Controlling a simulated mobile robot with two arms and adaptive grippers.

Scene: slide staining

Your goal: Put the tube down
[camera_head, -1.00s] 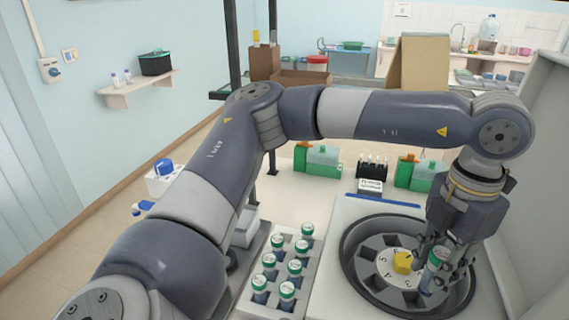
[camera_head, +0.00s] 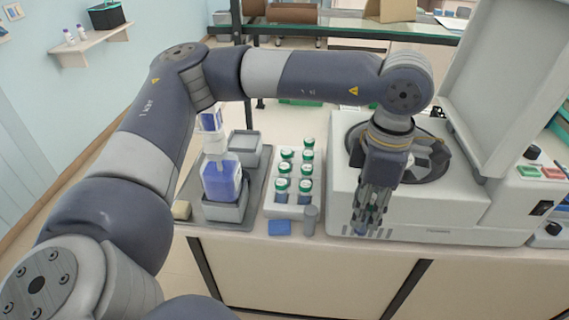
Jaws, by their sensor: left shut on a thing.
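My left gripper (camera_head: 368,218) is shut on a tube in front of the centrifuge (camera_head: 455,215), past the front edge of its bowl. The tube is mostly hidden by the fingers, and only a little blue shows between them. Its tilt cannot be told. A white rack (camera_head: 271,204) with several green-capped tubes (camera_head: 283,168) stands on the bench to the left of the gripper. The centrifuge lid (camera_head: 510,80) is raised, and its rotor bowl (camera_head: 436,165) is partly hidden behind my left arm. My right gripper is not in view.
A grey tray (camera_head: 184,218) left of the rack holds a bottle with blue liquid (camera_head: 221,180). A blue pad (camera_head: 279,228) and a small grey cylinder (camera_head: 310,220) sit at the bench's front edge. A wall shelf (camera_head: 95,45) is at far left.

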